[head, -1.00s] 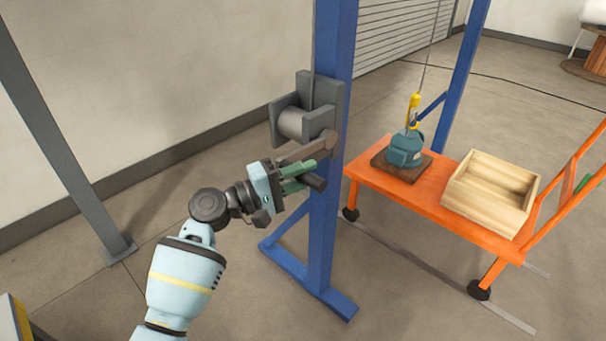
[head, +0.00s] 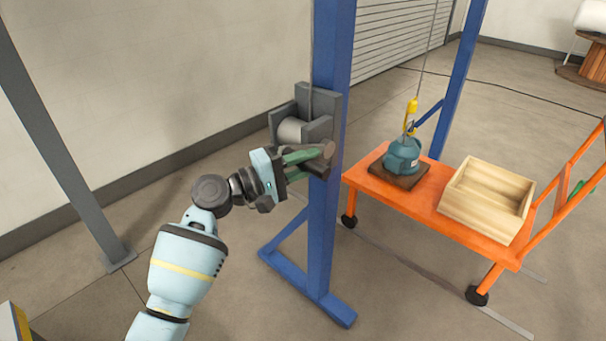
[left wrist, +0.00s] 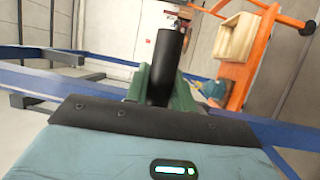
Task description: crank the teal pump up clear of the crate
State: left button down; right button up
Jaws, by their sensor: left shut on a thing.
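The teal pump (head: 402,155) stands upright on a dark wooden board on the orange cart, beside the wooden crate (head: 487,199). A yellow hook (head: 411,108) on a cable is at its top. The grey winch (head: 301,122) is mounted on the blue post. My left gripper (head: 308,160) is shut on the dark crank handle (head: 324,152) in front of the winch. In the left wrist view the black handle (left wrist: 166,66) stands between the green fingers, with the pump (left wrist: 215,89) and crate (left wrist: 237,36) beyond. My right gripper is not in view.
The blue post (head: 322,240) with its foot stands between my left arm and the orange cart (head: 425,213). A grey post (head: 60,140) stands at the left. The floor in front of the cart is clear.

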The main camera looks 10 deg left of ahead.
pick_arm(q)
jog(key=shift+w+d+r, duration=0.25)
jog(key=shift+w+r, duration=0.1)
jog(key=shift+r, duration=0.4)
jog(key=shift+w+d+r, duration=0.2)
jog(key=shift+w+r, duration=0.1)
jog(key=shift+r, duration=0.45)
jog(key=shift+w+d+r, duration=0.25)
jog(key=shift+w+r, duration=0.1)
jog(key=shift+r, duration=0.4)
jog(key=c, duration=1.2)
grip_release()
jog(key=shift+o, duration=0.2)
jog(key=shift+f, duration=0.15)
jog(key=v, duration=0.7)
jog(key=shift+s+a, duration=0.25)
jog(key=shift+a, duration=0.05)
